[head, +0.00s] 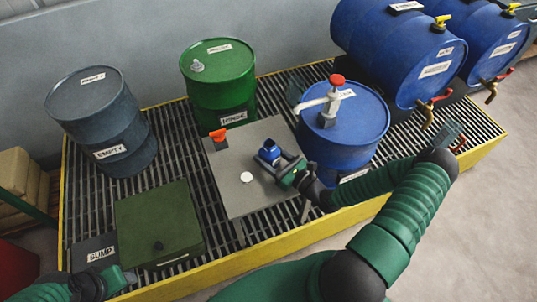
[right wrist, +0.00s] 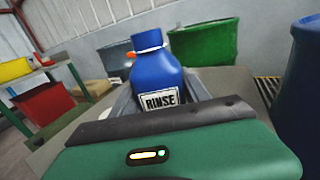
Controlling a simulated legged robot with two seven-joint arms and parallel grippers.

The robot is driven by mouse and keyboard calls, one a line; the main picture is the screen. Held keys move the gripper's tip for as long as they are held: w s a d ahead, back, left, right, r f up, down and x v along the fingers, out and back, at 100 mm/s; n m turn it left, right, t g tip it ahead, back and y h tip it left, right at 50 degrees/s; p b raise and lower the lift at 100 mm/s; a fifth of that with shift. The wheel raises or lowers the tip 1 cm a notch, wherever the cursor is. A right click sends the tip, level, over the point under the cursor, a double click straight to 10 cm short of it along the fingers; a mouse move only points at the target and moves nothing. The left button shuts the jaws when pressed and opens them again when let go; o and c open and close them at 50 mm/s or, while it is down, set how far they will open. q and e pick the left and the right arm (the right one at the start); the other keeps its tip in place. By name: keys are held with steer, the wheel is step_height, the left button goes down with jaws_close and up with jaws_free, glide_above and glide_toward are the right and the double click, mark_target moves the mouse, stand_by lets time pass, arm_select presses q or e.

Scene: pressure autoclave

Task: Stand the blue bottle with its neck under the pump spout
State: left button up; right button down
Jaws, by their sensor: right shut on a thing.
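The blue bottle (head: 268,152) stands upright at the grey table (head: 236,200); I cannot tell whether its base touches the top. My right gripper (head: 279,161) is shut around its body. In the right wrist view the bottle (right wrist: 157,72) shows a RINSE label and a white ring at the neck, between the gripper's fingers (right wrist: 162,98). The white pump (head: 325,105) with a red knob rises from a blue drum (head: 345,135). Its spout (head: 308,103) points left, behind and right of the bottle, which is not under it. My left gripper (head: 118,278) is low at the left; its jaws are unclear.
A white disc (head: 246,178) and an orange-topped item (head: 218,137) are on the table. A green drum (head: 217,85), a grey EMPTY drum (head: 100,120) and a dark green box (head: 158,222) stand on the grating. Blue drums with taps (head: 400,50) lie at the right.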

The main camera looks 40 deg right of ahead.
steer(key=shift+c, duration=0.8)
jaws_free()
steer(key=shift+f, duration=0.1)
